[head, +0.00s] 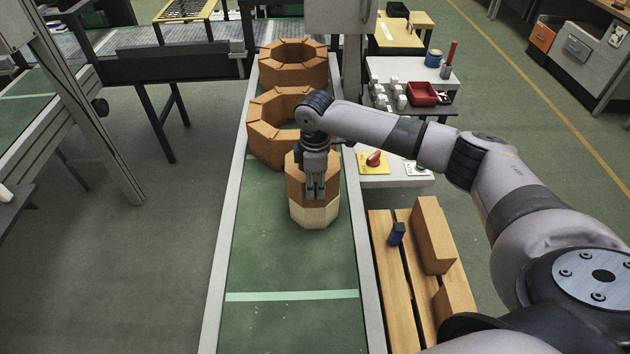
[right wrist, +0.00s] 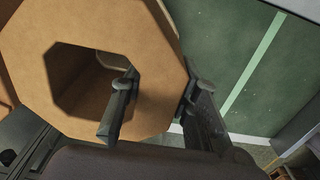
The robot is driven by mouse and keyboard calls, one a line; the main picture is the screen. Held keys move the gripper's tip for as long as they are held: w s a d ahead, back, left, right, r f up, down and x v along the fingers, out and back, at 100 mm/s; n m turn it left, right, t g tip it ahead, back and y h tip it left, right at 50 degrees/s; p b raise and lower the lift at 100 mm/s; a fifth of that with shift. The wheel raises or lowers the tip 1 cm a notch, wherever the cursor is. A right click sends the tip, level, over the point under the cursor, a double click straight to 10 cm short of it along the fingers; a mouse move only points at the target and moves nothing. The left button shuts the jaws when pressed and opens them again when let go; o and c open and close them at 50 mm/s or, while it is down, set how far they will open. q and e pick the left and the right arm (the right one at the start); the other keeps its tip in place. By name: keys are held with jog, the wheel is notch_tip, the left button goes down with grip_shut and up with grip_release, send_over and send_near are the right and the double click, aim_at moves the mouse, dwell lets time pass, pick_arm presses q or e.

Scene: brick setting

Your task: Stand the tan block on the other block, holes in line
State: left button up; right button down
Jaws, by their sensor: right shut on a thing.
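The tan block (head: 298,178) is an orange-brown octagonal block directly above a pale cream block (head: 315,215) on the green conveyor belt. My right gripper (head: 316,192) is shut on the tan block's wall from above. In the right wrist view, the tan block (right wrist: 152,75) shows an octagonal hole, with one finger inside it and the other outside. A pale edge shows through the hole, so the holes' alignment is only partly visible. The tan block looks upright; I cannot tell whether it touches the cream block. My left gripper is not in view.
The near belt (head: 290,260) is clear apart from a pale stripe. A wooden pallet (head: 388,260) with bricks and a small blue object (head: 397,234) lies to the right.

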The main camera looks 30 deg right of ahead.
jog(key=c, duration=1.7)
grip_release()
jog(key=shift+f, duration=0.1)
jog(key=o, duration=0.5)
jog(key=shift+s, duration=0.1)
jog(key=shift+r, duration=0.35)
notch_tip(320, 180, up, 12)
jog(key=b, duration=0.4)
jog(key=shift+a+f, duration=0.1)
jog(key=shift+f, duration=0.15)
jog(key=shift+r, duration=0.35)
